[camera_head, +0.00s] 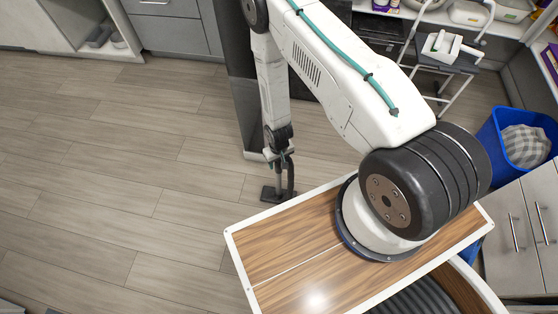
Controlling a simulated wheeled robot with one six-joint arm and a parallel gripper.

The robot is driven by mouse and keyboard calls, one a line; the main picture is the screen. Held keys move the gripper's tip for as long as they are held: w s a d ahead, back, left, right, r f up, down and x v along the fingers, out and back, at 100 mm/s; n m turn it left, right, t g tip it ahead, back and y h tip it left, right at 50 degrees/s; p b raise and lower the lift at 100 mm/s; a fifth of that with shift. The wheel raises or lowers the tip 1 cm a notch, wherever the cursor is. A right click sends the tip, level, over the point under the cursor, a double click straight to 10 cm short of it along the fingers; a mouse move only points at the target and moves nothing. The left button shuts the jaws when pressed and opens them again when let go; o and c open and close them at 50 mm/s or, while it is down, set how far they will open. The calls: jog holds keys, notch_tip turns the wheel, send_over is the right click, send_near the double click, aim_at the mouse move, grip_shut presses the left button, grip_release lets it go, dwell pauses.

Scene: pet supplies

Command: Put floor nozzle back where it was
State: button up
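A dark floor nozzle (270,194) with a flat base and an upright grey neck shows in the head view, low by the back left edge of my wooden deck. My gripper (280,158) points down directly above it, with its dark end at the top of the neck. The fingers are small and dark and blend with the nozzle, so I cannot tell whether they are closed on it. I also cannot tell whether the base touches the floor.
A dark upright panel (240,85) stands close behind my gripper. Grey drawers (172,35) and an open cubby (105,38) are at the back left. A blue bin (497,140) with cloth and a small trolley (445,62) are at right. The floor at left is clear.

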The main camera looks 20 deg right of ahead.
jog(key=shift+r, duration=0.1)
jog(key=w+r, duration=0.2)
jog(key=r, duration=1.4)
jog(key=w+r, duration=0.3)
jog(key=r, duration=1.2)
jog(key=s+d+r, duration=0.1)
jog(key=s+r, duration=0.1)
jog(key=r, duration=0.7)
jog(key=s+d+r, duration=0.1)
jog(key=s+r, duration=0.1)
jog(key=r, duration=0.6)
jog(key=s+d+r+t, duration=0.1)
jog(key=s+r, duration=1.8)
jog(key=s, duration=0.4)
jog(key=shift+r+m, duration=0.3)
jog(key=shift+r, duration=0.05)
jog(key=shift+w+d, duration=0.1)
